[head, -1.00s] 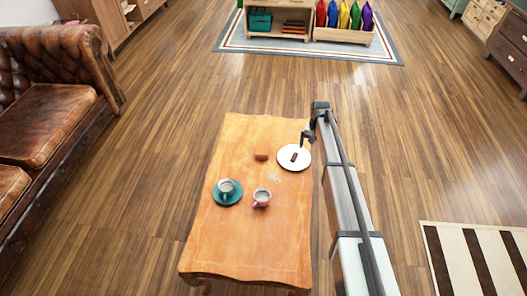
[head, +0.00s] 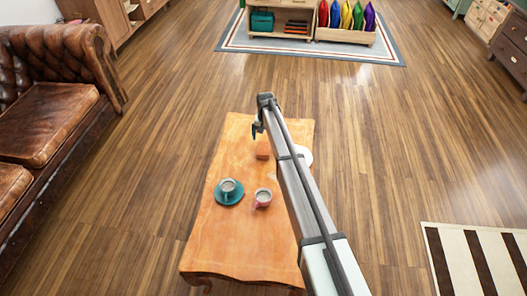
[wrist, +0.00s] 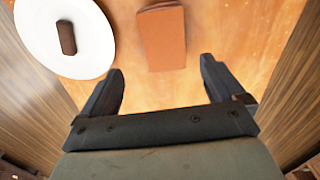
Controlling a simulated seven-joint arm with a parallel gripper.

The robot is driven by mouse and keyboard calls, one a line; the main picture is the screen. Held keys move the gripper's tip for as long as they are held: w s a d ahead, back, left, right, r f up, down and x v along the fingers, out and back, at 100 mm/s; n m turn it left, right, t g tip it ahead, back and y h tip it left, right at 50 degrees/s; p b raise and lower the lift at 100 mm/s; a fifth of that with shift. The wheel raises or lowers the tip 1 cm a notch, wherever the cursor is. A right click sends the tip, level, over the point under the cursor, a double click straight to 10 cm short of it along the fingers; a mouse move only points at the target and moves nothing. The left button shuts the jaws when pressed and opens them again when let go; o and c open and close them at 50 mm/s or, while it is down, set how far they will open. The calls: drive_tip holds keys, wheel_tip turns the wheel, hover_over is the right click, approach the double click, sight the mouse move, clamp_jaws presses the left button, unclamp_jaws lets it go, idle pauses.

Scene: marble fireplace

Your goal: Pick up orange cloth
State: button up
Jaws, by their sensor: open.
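The orange cloth (head: 262,150) lies folded on the wooden coffee table (head: 225,245), near its far end, partly behind my arm in the head view. In the wrist view the cloth (wrist: 162,38) is a folded rectangle at the top middle, just beyond the fingertips and between their lines. My gripper (wrist: 160,84) is open and empty, with bare table between its fingers. In the head view my gripper (head: 256,132) hangs over the far end of the table, beside the cloth.
A white plate (wrist: 45,15) with a brown bar (wrist: 66,37) is left of the cloth in the wrist view. A cup (head: 228,187) on a teal saucer (head: 229,199) and a pink cup (head: 263,198) stand nearer on the table. A leather sofa (head: 60,110) is at left.

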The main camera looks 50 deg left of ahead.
sight(264, 146)
wheel_tip(264, 146, down, 4)
drive_tip(key=shift+s+a+f, duration=0.1)
drive_tip(key=shift+a+f, duration=0.1)
drive_tip(key=shift+f, duration=1.1)
drive_tip(key=shift+s+a+f, duration=0.1)
drive_tip(key=shift+a+f, duration=0.05)
drive_tip(key=shift+f, duration=1.1)
drive_tip(key=c, duration=1)
